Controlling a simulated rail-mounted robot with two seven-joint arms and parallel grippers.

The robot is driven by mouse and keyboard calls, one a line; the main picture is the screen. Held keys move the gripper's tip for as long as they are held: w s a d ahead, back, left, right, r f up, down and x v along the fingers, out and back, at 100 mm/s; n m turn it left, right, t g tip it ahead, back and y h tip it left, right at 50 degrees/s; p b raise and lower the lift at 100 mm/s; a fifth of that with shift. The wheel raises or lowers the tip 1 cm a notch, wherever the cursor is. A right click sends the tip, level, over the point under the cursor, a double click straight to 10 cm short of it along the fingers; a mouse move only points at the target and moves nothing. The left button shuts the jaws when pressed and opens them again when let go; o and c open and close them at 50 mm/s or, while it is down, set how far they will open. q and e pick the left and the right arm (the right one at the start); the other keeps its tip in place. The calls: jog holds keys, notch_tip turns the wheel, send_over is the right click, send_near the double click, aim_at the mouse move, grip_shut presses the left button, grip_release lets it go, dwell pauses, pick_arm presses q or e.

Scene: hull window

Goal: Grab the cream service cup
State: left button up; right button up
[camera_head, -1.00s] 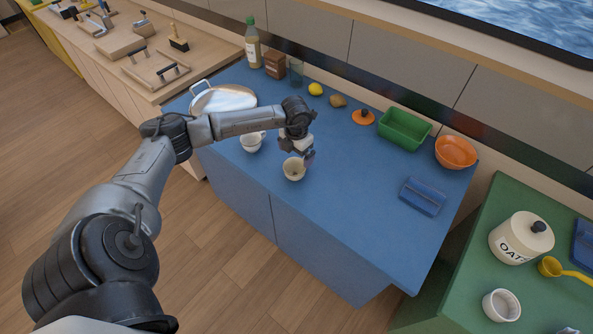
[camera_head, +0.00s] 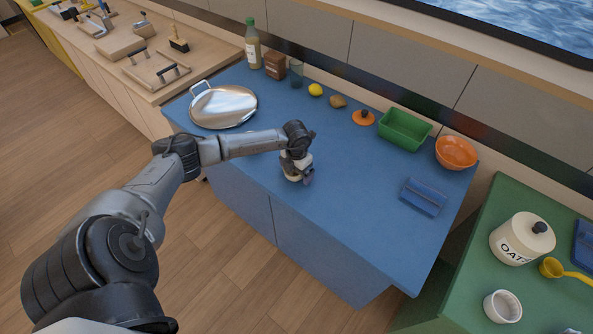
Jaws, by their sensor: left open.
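The cream service cup (camera_head: 290,178) stands near the front edge of the blue counter (camera_head: 345,205). Only a sliver of it shows, because my left gripper (camera_head: 303,177) is in front of and over it. The left gripper is open, pointing down at the cup; whether its fingers straddle the rim or touch it is hidden. My right gripper is not in view.
A silver tray (camera_head: 224,106) lies at the left, and a bottle (camera_head: 252,44), lemon (camera_head: 316,90), green bin (camera_head: 404,129) and orange bowl (camera_head: 456,152) line the back. The counter's middle right is clear.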

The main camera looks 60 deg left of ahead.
pick_arm(q)
jog(key=shift+c, duration=0.4)
jog(key=c, duration=1)
jog(key=shift+o, duration=0.2)
jog(key=shift+r, duration=0.2)
